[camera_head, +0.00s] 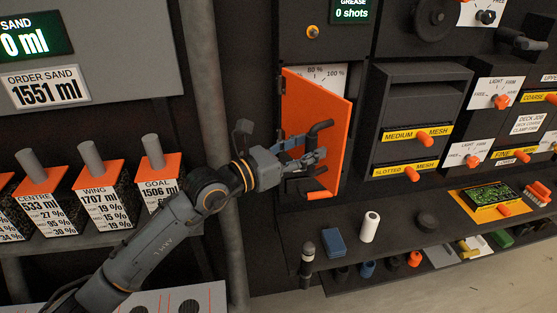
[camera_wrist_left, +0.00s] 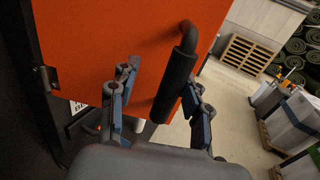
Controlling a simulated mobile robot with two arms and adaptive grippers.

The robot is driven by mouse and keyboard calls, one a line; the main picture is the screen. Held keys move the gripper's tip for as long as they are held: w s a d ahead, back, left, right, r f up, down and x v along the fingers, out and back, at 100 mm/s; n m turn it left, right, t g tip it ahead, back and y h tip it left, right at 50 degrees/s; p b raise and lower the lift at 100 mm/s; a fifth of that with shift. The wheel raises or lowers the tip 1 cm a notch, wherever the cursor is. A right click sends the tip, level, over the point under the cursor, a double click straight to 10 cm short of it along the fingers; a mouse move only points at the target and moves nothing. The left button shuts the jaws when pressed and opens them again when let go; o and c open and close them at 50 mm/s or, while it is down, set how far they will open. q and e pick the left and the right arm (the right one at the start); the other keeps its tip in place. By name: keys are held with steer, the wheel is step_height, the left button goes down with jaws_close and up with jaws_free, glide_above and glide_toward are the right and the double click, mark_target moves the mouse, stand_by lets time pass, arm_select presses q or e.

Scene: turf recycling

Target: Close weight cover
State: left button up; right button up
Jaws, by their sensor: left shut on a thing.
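The orange weight cover (camera_head: 315,103) is hinged at its left edge and stands ajar. Part of a white dial with percent marks (camera_head: 334,76) shows behind its top. The cover fills much of the left wrist view (camera_wrist_left: 110,45). Its black bar handle (camera_wrist_left: 174,80) stands out from the face, between the two fingers of my left gripper (camera_wrist_left: 160,95). In the head view the left gripper (camera_head: 310,150) is at the cover's front, shut on the handle (camera_head: 321,129). My right gripper is not in view.
A grey vertical post (camera_head: 205,80) stands left of the cover. Mesh drawers (camera_head: 420,110) are to the right. Open floor shows beyond the cover in the wrist view.

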arm_select(q)
steer(key=v, duration=0.7)
steer(key=shift+s+f, duration=0.15)
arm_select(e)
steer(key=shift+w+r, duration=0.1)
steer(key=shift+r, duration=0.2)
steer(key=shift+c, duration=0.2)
